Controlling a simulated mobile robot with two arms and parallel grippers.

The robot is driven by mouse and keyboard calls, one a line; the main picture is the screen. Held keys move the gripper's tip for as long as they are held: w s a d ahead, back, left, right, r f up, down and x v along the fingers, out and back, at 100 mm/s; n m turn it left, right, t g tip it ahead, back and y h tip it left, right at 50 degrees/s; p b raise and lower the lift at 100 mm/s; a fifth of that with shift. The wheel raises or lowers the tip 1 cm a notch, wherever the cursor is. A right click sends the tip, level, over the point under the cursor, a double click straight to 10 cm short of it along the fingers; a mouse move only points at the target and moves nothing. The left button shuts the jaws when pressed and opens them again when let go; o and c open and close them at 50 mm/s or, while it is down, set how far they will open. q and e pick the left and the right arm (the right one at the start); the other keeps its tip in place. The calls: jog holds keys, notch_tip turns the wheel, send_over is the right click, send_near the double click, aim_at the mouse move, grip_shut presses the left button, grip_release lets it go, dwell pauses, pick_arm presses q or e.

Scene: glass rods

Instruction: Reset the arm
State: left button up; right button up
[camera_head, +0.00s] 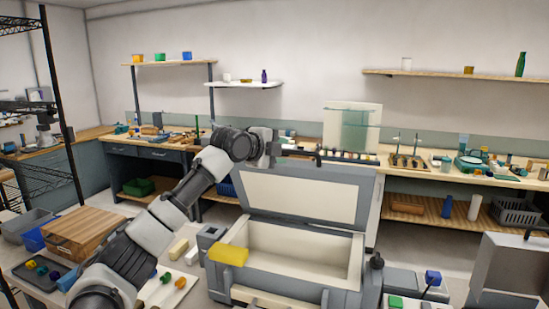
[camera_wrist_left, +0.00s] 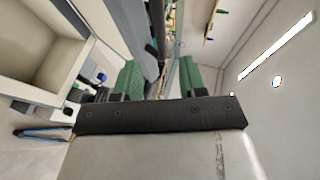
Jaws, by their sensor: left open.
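My left arm (camera_head: 165,207) reaches up from the lower left. Its gripper (camera_head: 312,154) points right, in front of the raised lid's top edge in the head view. The gripper is open with nothing seen between its fingers. In the left wrist view its two green-padded fingers (camera_wrist_left: 160,80) stand apart beyond a dark bar. My right gripper is not in view. A large grey chest (camera_head: 330,275) stands open below the left gripper, its cream interior looking empty. The chest also shows at the upper left of the left wrist view (camera_wrist_left: 85,75).
A yellow block (camera_head: 229,255) lies on the chest's left rim. A wooden box (camera_head: 83,230) and a white tray (camera_head: 170,290) with small coloured pieces flank my arm. Cluttered benches (camera_head: 405,168) line the back wall. A black wire rack (camera_head: 60,120) stands at left.

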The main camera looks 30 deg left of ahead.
pick_arm(q)
jog(key=shift+v, duration=0.9)
jog(key=shift+f, duration=0.1)
